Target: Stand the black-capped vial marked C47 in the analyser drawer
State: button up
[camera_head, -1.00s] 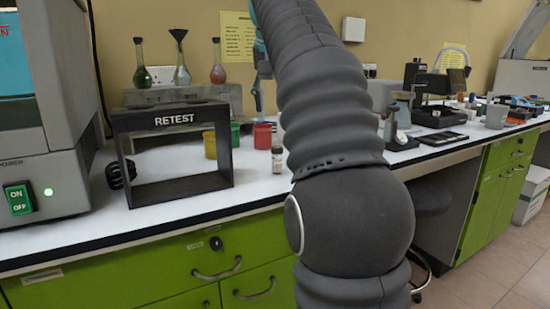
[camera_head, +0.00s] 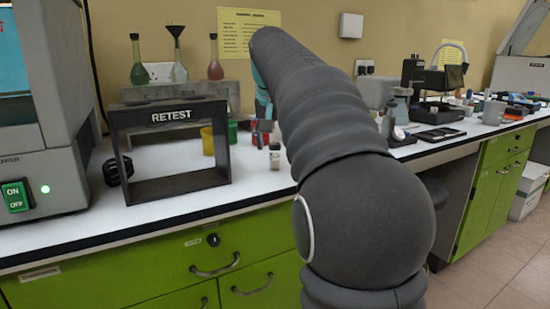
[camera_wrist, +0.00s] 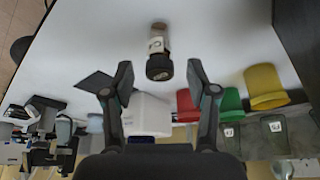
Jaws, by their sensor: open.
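In the wrist view the black-capped vial (camera_wrist: 158,66) is ahead of my gripper, roughly centred between the fingertips. Its white label is turned and blurred, so I cannot read the mark. My gripper (camera_wrist: 160,78) is open and empty, with one finger on each side of the vial's line. In the head view my arm hides most of the gripper. A grey machine (camera_head: 95,150) with a green ON/OFF switch stands at left; no open drawer shows on it.
The black RETEST frame (camera_head: 172,117) stands between machine and vial. Yellow (camera_wrist: 264,86), green (camera_wrist: 231,106) and red (camera_wrist: 187,105) pots and a white container (camera_wrist: 148,115) are near the fingers. Flasks (camera_head: 178,72) stand behind the frame. The bench in front of the vial is clear.

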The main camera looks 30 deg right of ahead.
jog(key=shift+w+d+f, duration=0.1)
jog(key=shift+w+f, duration=0.1)
jog(key=shift+f, duration=0.3)
grip_shut()
jog(key=shift+r, duration=0.1)
